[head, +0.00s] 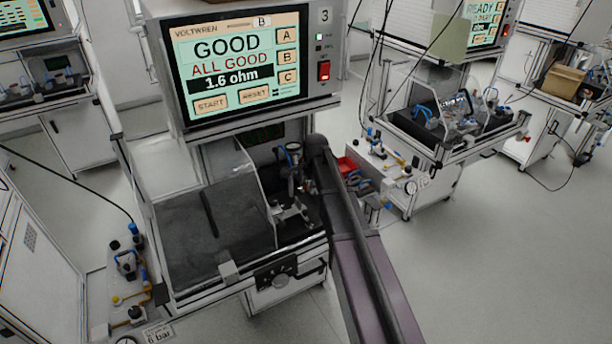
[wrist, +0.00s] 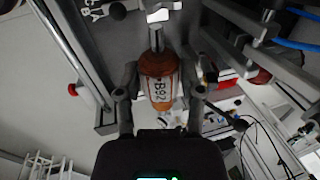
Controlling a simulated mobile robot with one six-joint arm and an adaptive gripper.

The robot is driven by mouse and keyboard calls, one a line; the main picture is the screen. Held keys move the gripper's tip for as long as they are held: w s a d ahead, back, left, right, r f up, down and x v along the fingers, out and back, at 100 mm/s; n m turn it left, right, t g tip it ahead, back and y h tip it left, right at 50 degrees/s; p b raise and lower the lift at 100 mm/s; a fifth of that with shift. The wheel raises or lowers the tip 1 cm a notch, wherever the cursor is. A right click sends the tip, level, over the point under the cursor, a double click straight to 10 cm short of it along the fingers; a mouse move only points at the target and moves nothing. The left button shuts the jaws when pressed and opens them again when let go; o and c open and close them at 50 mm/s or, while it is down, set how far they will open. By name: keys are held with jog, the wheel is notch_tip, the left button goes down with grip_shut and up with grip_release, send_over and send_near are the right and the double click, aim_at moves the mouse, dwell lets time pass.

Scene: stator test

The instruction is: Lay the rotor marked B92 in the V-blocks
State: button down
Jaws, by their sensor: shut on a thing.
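The rotor marked B92 (wrist: 158,78) is a copper-orange cylinder with a pale label, seen in the wrist view. My gripper (wrist: 163,92) is shut on it, one finger on each side. Its steel shaft (wrist: 156,38) points to the top of the picture, towards a small bright block; I cannot tell whether they touch. In the head view my arm reaches into the right side of the test bench and hides the rotor. Pale metal fixture parts (head: 291,213) show beside my arm there; I cannot make out the V-blocks for certain.
The tester screen (head: 238,62) above the bench reads GOOD, ALL GOOD, 1.6 ohm. A clear guard panel (head: 256,190) stands left of the fixture. A dark mat (head: 205,235) on the left is largely bare. A red bin (head: 347,166) lies right of my arm.

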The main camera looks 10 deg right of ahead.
jog(key=shift+w+a+r+n, duration=0.15)
jog(key=shift+w+a+r, duration=0.05)
jog(key=shift+w, duration=0.4)
jog(key=shift+w+a+r+n, duration=0.15)
jog(key=shift+w+r, duration=0.05)
jog(key=shift+w, duration=0.4)
jog(key=shift+f, duration=0.25)
jog(key=shift+s+b+x, duration=0.2)
jog(key=shift+b+x, duration=0.7)
jog(key=shift+b, duration=0.05)
jog(key=shift+s+b+x, duration=0.15)
jog(key=shift+b+x, duration=0.7)
jog(key=shift+b, duration=0.05)
jog(key=shift+s+b+x, duration=0.2)
jog(key=shift+b+x, duration=0.7)
jog(key=shift+b, duration=0.05)
jog(key=shift+d+f+b, duration=0.1)
jog(key=shift+f+b, duration=0.55)
jog(key=shift+f, duration=0.05)
jog(key=shift+d+f+b, duration=0.15)
jog(key=shift+f+b, duration=0.45)
jog(key=shift+f, duration=0.05)
jog(key=shift+c, duration=0.7)
grip_release()
